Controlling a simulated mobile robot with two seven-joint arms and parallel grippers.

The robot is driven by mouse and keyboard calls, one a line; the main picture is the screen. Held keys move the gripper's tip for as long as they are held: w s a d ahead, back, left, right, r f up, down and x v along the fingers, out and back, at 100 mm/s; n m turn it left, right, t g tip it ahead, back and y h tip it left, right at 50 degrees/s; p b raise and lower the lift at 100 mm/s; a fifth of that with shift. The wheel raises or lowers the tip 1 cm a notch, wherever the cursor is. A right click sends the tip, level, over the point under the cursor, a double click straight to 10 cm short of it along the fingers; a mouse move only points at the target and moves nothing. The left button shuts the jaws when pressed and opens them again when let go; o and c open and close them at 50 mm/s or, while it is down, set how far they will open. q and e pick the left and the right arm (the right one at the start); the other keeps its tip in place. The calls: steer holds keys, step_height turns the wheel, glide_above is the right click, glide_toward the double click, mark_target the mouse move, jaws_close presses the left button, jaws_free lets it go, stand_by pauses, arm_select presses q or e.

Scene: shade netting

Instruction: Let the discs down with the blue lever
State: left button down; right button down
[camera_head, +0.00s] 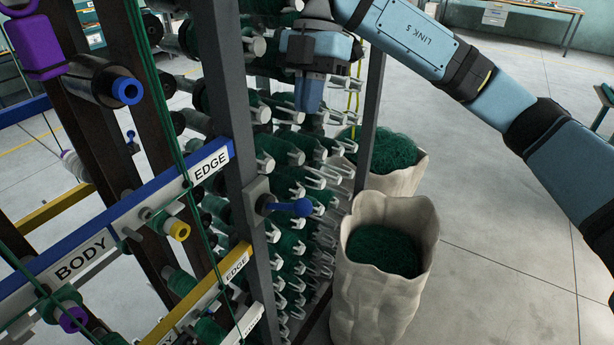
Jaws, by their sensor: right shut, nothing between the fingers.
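The blue lever (289,207) has a round knob and sticks out to the right from a grey plate on the dark upright post (239,120). My right gripper (308,104) comes in from the upper right. It is shut and empty, fingers pointing down, above the lever in the picture and apart from it. Behind it are rows of green thread bobbins (283,152) with pale metal clips. I cannot clearly pick out the discs among these parts. My left gripper is not in view.
Blue and yellow rails labelled BODY (82,262) and EDGE (210,165) cross the left side, with green threads running past them. Two pale sacks of green netting stand at the rack's right, the nearer one (385,285) in front. Open floor (490,250) lies further right.

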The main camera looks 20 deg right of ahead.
mark_target(301, 199)
steer(key=shift+d+r, duration=0.1)
steer(key=shift+r, duration=0.05)
steer(key=x, duration=0.4)
steer(key=p+x, duration=0.1)
steer(key=x, duration=0.3)
steer(key=p+x, duration=0.1)
steer(key=x, duration=0.3)
steer(key=shift+s+d+f, duration=0.1)
steer(key=shift+d+f, duration=0.2)
steer(key=shift+f, duration=0.05)
steer(key=shift+s+f, duration=0.2)
steer(key=shift+f, duration=0.5)
